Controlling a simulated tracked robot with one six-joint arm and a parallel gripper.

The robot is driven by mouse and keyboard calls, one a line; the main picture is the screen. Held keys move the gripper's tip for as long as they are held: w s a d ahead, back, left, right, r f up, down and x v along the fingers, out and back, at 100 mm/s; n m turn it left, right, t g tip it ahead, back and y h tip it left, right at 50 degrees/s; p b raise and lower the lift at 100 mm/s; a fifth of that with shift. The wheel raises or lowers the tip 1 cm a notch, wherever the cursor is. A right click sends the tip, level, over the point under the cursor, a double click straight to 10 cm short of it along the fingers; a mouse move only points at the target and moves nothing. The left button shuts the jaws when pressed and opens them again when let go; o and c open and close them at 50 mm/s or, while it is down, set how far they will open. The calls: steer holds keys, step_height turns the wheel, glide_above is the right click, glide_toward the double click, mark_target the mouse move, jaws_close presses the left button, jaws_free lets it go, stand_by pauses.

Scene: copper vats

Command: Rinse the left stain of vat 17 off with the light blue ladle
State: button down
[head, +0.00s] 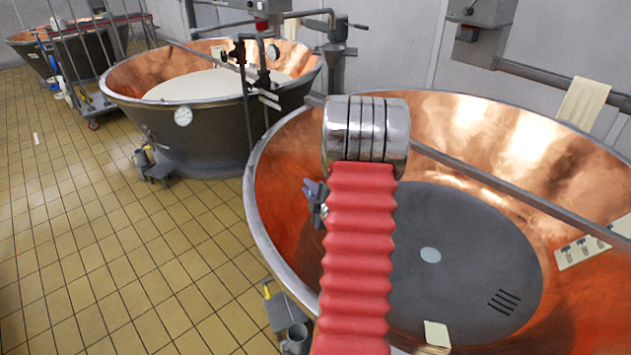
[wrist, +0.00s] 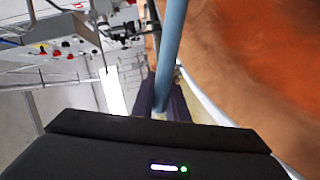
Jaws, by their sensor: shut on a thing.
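A large copper vat (head: 470,125) fills the right of the head view, with a grey floor and a pale round spot (head: 430,255) on it. No number shows, so I cannot tell that it is vat 17. I cannot make out a clear stain on its wall. My gripper (wrist: 162,105) is shut on the light blue ladle's handle (wrist: 168,50) in the wrist view. The copper wall and the pale rim lie to its right. In the head view my arm hides most of the gripper and the ladle; the ladle's bowl is not seen.
A grey bar (head: 500,185) crosses above the near vat. A cream cloth (head: 583,103) hangs at its back right. A second vat (head: 185,125) with pale contents stands further left. Tiled floor (head: 110,245) is open at left; small pots (head: 297,337) stand by the near vat's foot.

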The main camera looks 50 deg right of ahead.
step_height(320, 180, down, 10)
steer(key=w+a+n+h, duration=0.1)
steer(key=a+n, duration=0.1)
steer(key=n, duration=0.1)
steer(key=shift+f+n+g, duration=0.15)
steer(key=shift+n+g, duration=0.25)
stand_by(0.4)
steer(key=shift+w, duration=0.1)
stand_by(0.4)
